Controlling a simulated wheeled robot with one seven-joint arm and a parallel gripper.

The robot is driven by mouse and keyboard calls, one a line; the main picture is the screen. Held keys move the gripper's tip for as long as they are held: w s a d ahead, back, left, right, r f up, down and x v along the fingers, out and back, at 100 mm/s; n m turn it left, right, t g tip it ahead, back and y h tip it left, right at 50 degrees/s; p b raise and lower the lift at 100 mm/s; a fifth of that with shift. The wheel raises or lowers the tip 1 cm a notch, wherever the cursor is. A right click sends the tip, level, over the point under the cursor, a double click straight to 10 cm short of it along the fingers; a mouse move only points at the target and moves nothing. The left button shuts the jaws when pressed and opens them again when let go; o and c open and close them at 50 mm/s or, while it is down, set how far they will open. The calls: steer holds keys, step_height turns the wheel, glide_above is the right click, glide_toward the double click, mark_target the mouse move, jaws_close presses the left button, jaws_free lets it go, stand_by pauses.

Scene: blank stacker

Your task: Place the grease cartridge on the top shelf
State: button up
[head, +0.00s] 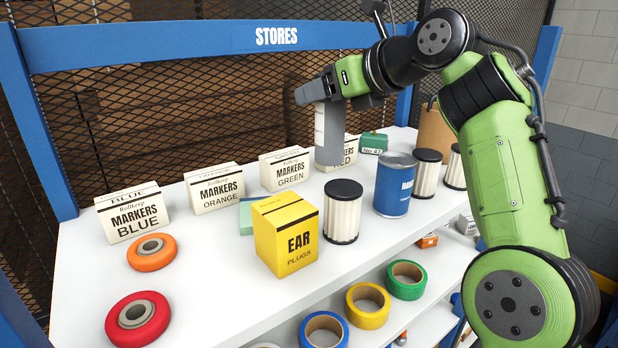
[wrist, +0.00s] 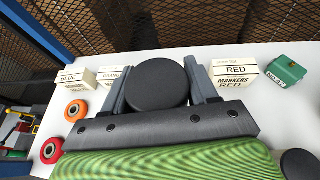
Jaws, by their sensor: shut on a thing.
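My gripper (head: 329,140) points down over the top shelf (head: 205,270), between the green and red marker boxes. It is shut on a pale cylinder (head: 319,124), which I take as the grease cartridge. Only a pale strip shows beside the grey finger in the head view. In the wrist view its round black end (wrist: 158,82) sits between the two fingers of my gripper (wrist: 158,90). Its lower end is hidden, so I cannot tell whether it touches the shelf.
A green markers box (head: 285,169) stands left of the gripper, and a red markers box (wrist: 234,74) right of it. A yellow ear plugs box (head: 285,236), a black-capped filter (head: 342,211) and a blue can (head: 394,185) stand in front.

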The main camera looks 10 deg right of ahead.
mark_target(324, 149)
steer(key=f, duration=0.3)
steer(key=shift+s+d+f, duration=0.25)
steer(key=shift+s, duration=0.05)
steer(key=f+b, duration=0.1)
steer(key=f, duration=0.2)
steer(key=f+b, duration=0.1)
steer(key=f, duration=0.2)
steer(key=shift+w+a+f, duration=0.15)
steer(key=shift+a+f, duration=0.05)
steer(key=shift+f, duration=0.1)
steer(key=shift+r, duration=0.1)
steer(key=shift+w, duration=0.1)
steer(key=o, duration=1)
steer(key=shift+o, duration=0.3)
